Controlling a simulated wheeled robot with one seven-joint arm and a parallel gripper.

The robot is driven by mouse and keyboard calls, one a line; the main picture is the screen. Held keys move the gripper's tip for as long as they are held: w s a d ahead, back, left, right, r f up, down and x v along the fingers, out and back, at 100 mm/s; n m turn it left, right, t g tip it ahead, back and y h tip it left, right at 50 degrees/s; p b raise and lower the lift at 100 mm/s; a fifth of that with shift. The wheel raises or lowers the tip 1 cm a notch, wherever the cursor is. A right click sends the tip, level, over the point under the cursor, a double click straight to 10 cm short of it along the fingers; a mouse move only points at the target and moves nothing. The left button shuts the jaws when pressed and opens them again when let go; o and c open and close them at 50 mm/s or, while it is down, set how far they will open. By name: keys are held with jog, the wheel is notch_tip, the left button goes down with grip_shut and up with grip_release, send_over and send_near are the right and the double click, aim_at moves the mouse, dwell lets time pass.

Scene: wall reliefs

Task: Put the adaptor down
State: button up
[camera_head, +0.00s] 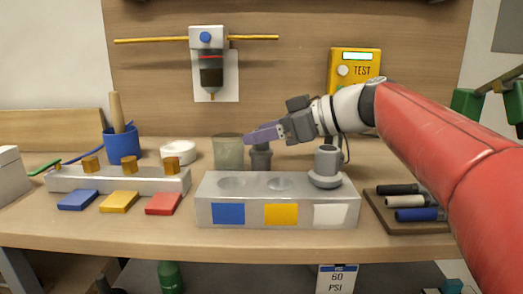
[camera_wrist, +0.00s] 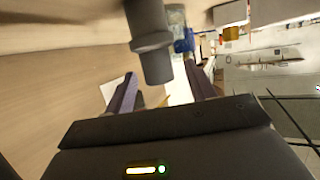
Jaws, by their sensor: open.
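A dark grey adaptor (camera_head: 261,158) with a flange stands upright behind the grey block (camera_head: 210,190), which partly hides its base. My gripper (camera_head: 256,136) reaches in from the right with its purple fingers at the adaptor's upper end. In the wrist view the adaptor (camera_wrist: 151,38) extends from the top edge, and its end lies near the gap between the spread fingers (camera_wrist: 160,72). My gripper is open. A lighter grey adaptor (camera_head: 326,168) stands on the block above the white square, right of two empty round recesses. Contact between fingers and adaptor cannot be told.
A grey-green cup (camera_head: 228,153) stands just left of the dark adaptor. A white round dish (camera_head: 178,152) and a blue pot (camera_head: 122,145) are further left. A tray with dark handles (camera_head: 405,203) is at right. A yellow tester (camera_head: 354,68) hangs behind my arm.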

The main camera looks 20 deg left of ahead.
jog(key=shift+a+f, duration=0.2)
jog(key=shift+a, duration=0.35)
jog(key=c, duration=1.1)
jog(key=shift+w+r, duration=0.1)
jog(key=shift+r+p, duration=1)
jog(key=shift+r, duration=7.9)
